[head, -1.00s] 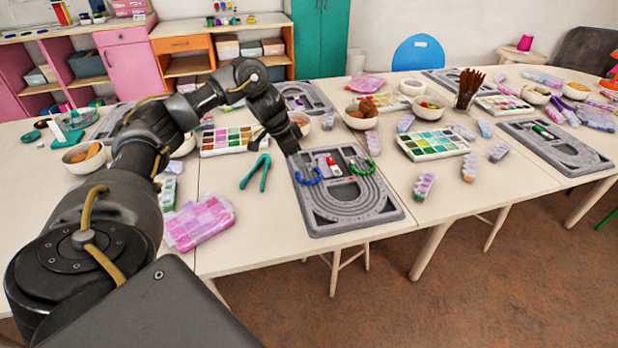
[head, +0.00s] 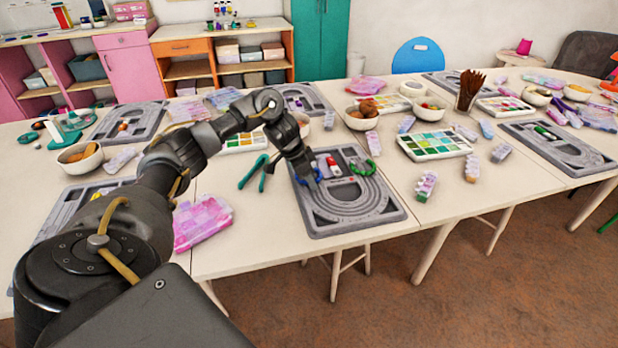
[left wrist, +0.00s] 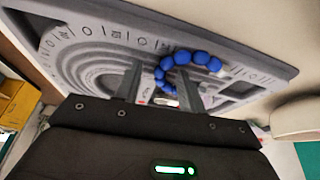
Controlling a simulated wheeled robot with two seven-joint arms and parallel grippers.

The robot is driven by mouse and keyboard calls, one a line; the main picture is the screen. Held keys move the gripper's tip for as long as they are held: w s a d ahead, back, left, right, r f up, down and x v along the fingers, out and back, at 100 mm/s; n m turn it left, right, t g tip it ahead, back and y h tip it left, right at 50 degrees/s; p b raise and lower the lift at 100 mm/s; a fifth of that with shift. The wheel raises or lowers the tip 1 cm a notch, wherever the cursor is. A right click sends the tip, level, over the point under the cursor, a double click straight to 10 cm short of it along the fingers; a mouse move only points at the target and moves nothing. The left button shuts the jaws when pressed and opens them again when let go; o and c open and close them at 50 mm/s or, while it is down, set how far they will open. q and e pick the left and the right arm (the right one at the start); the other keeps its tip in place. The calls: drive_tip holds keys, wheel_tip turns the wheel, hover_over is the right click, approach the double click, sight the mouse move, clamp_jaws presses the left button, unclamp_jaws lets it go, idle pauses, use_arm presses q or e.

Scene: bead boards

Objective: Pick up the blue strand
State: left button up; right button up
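The blue strand (head: 317,174) is a curved row of round beads on the near grey bead board (head: 345,213), at its left side. My left gripper (head: 306,174) reaches down over it and partly hides it in the head view. In the left wrist view, the two fingers of the left gripper (left wrist: 158,90) stand apart. Part of the blue strand (left wrist: 185,62) shows between and beyond them, beside the right finger. I cannot tell whether the fingers touch the beads. My right gripper is in neither view.
A green strand (head: 363,166) and a red-and-white item (head: 333,166) lie on the same board. Green-handled pliers (head: 253,170) lie left of the board. A paint-like tray (head: 433,145) and bead bowls (head: 361,116) stand to the right and behind.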

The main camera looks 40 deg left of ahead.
use_arm(q)
drive_tip(key=shift+c, duration=0.3)
clamp_jaws()
drive_tip(key=shift+r, duration=0.1)
